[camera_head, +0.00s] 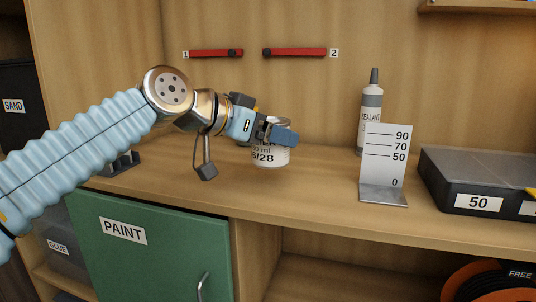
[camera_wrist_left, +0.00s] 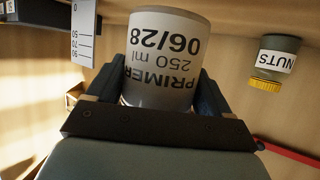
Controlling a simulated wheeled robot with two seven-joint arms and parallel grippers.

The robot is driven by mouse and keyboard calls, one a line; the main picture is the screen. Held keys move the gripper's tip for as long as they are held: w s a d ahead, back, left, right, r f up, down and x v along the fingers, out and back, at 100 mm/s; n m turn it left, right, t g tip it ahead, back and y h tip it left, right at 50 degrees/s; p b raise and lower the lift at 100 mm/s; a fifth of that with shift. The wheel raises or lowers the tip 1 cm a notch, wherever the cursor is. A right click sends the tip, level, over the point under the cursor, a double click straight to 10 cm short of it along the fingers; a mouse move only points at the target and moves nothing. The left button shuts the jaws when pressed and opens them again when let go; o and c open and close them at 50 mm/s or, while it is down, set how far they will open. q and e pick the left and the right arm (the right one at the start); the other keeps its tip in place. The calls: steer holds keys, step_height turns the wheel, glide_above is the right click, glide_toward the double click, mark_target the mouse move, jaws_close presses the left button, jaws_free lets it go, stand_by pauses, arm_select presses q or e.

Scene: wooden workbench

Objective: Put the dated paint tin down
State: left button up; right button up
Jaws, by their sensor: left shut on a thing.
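The paint tin (camera_head: 270,156) is white, with a label that reads PRIMER, 250 ml and 06/28. My left gripper (camera_head: 272,132) is shut on it, and its fingers hide part of the tin's upper half in the head view. In the left wrist view the tin (camera_wrist_left: 165,62) sits upside down in the picture, between the two dark fingers of my left gripper (camera_wrist_left: 162,92). The tin is over the wooden workbench (camera_head: 310,187), towards the back; I cannot tell whether its base touches the top. My right gripper is not in view.
A height gauge (camera_head: 385,160) and a SEALANT bottle (camera_head: 371,120) stand right of the tin. A black case (camera_head: 485,180) marked 50 is farther right. A NUTS jar (camera_wrist_left: 278,58) shows in the left wrist view. The bench front between tin and gauge is clear.

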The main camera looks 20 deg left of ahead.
mark_target(267, 151)
arm_select(q)
steer(key=shift+w+a+f, duration=0.15)
steer(key=shift+f, duration=0.8)
steer(key=shift+w+a+f, duration=0.1)
steer(key=shift+f, duration=0.85)
steer(key=shift+b, duration=0.3)
steer(key=shift+f, duration=0.2)
steer(key=o, duration=1.2)
steer(key=shift+r, duration=0.2)
steer(key=v, duration=1.2)
